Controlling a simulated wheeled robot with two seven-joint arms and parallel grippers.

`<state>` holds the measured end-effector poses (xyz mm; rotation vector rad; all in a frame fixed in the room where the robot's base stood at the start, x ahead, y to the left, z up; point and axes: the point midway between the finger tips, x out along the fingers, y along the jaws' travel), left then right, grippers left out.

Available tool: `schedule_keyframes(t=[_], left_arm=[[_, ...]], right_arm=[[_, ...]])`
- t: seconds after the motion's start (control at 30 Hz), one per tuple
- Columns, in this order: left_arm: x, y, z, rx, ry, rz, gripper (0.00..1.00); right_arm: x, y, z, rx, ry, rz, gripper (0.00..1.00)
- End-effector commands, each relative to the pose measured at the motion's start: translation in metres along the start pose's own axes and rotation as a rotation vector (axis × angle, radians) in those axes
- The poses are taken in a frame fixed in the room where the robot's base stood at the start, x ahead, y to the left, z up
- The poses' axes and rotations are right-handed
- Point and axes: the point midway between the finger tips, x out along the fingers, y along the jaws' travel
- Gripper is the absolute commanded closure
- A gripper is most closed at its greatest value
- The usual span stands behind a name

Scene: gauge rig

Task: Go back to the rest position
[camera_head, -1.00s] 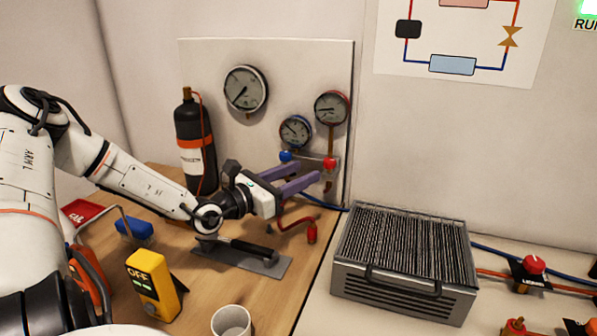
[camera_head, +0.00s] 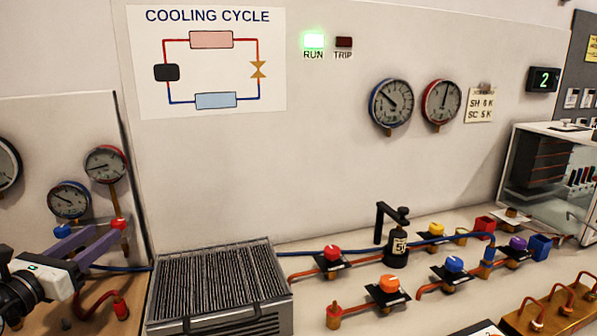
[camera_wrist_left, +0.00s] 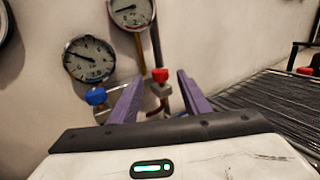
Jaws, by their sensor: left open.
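My left gripper (camera_head: 90,243) is at the left edge of the head view, in front of the gauge manifold. A blue-rimmed gauge (camera_head: 69,200) and a red-rimmed gauge (camera_head: 105,164) are above the knobs. My right gripper is in neither view.
A finned condenser box (camera_head: 218,285) stands right of the left gripper. Pipes with several coloured valves, such as an orange one (camera_head: 389,284), cover the bench to the right. A red-tipped hose (camera_head: 120,305) lies below the gripper. The green RUN lamp (camera_head: 313,41) is lit.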

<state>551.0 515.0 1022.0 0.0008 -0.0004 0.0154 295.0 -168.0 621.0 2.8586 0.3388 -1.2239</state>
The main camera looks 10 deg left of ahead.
Motion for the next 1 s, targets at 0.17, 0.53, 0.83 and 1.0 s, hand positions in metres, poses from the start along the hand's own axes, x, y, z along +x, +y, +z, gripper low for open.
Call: schedule_keyframes(t=[0.17, 0.53, 0.83, 1.0], left_arm=[[0.018, 0.002, -0.006, -0.004, 0.0, 0.003, 0.57], [0.045, 0.005, 0.004, -0.007, -0.007, 0.009, 0.57], [0.057, 0.009, 0.002, -0.006, -0.002, 0.018, 0.57], [0.063, 0.006, 0.001, -0.003, 0.0, 0.011, 0.57]], right_arm=[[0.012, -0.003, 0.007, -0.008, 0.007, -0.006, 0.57], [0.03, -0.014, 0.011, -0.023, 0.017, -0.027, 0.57], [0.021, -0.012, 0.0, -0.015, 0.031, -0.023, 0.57], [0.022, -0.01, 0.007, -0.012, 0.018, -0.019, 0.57]])
